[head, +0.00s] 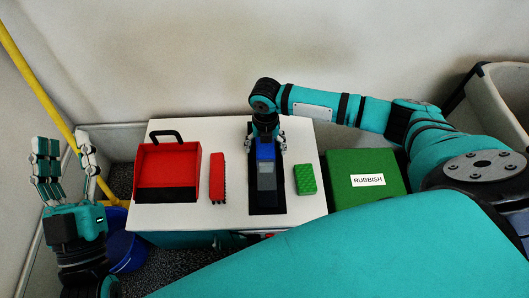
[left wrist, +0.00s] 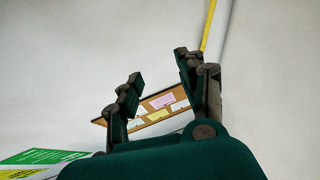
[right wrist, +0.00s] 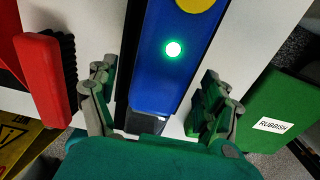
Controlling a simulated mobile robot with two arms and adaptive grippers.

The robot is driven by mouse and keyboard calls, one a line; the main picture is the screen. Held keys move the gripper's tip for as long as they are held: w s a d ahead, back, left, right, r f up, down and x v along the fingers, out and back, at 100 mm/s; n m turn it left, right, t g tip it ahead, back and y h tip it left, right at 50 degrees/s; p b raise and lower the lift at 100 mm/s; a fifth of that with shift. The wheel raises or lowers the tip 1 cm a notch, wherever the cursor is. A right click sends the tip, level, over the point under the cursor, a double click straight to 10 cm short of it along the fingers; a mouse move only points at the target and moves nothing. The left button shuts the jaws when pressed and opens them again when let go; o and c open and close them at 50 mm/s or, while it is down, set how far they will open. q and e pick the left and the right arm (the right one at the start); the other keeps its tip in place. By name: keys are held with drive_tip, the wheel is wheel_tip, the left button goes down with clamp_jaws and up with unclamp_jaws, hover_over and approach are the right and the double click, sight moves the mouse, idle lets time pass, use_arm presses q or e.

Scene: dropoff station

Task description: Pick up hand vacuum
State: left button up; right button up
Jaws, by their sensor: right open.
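The hand vacuum (head: 266,172) is a blue and grey body lying on a black base on the white table. In the right wrist view its blue body (right wrist: 166,75) shows a lit green light and part of a yellow disc. My right gripper (head: 267,142) is over the vacuum's far end, pointing down. In the right wrist view its open fingers (right wrist: 155,105) stand on either side of the blue body, with gaps, not closed on it. My left gripper (head: 65,158) is raised at the far left, open and empty; its fingers (left wrist: 160,85) also show apart in the left wrist view.
On the white table (head: 232,207) are a red dustpan (head: 168,165), a red brush (head: 217,177) and a green sponge (head: 305,179). A green rubbish box (head: 350,165) stands to the right. A blue bucket (head: 123,250) and yellow pole (head: 40,82) are at the left.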

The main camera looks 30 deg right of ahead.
use_arm(q)
drive_tip(key=shift+w+f, duration=0.35)
drive_tip(key=shift+w, duration=0.2)
drive_tip(key=shift+w+f+g+y+p, duration=0.15)
drive_tip(key=shift+f+g+y, duration=0.05)
drive_tip(key=shift+f+g, duration=0.25)
drive_tip(key=shift+w+f+g+y+p, duration=0.1)
drive_tip(key=shift+f+g+y+p, duration=0.1)
drive_tip(key=shift+f+g, duration=0.25)
use_arm(e)
drive_tip(key=shift+f, duration=0.25)
use_arm(q)
drive_tip(key=shift+f, duration=0.1)
use_arm(e)
drive_tip(key=c, duration=1.6)
use_arm(q)
drive_tip(key=shift+w, duration=0.1)
use_arm(e)
clamp_jaws()
